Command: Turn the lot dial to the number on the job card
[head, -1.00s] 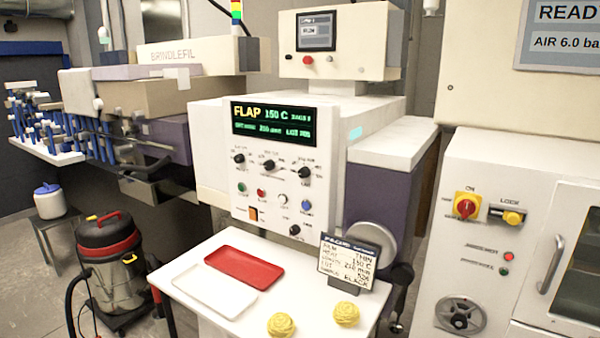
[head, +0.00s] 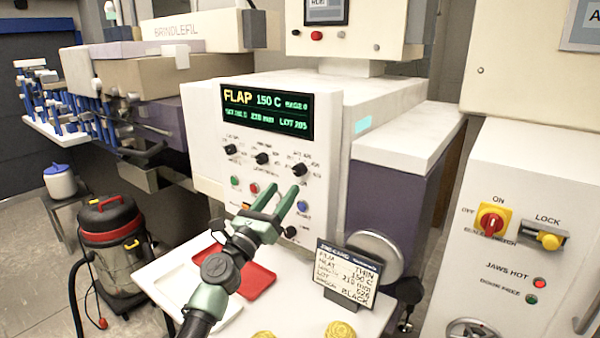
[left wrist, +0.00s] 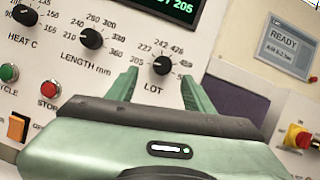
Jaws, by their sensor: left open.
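The lot dial (head: 299,170) is a black knob at the right end of the row of three on the white panel. My left gripper (head: 285,188) is open and empty in front of the panel. In the wrist view its green fingertips (left wrist: 159,80) flank the dial, apart from it. The green display (head: 267,112) reads LOT 205. The job card (head: 348,275) stands on the white shelf; its small lot line looks like 526. My right gripper is out of view.
The heat knob (head: 230,149) and length knob (head: 262,158) sit left of the lot dial. Coloured buttons and another knob (head: 290,232) lie below. A red tray (head: 259,281) and yellow lumps (head: 340,330) are on the shelf (head: 150,268).

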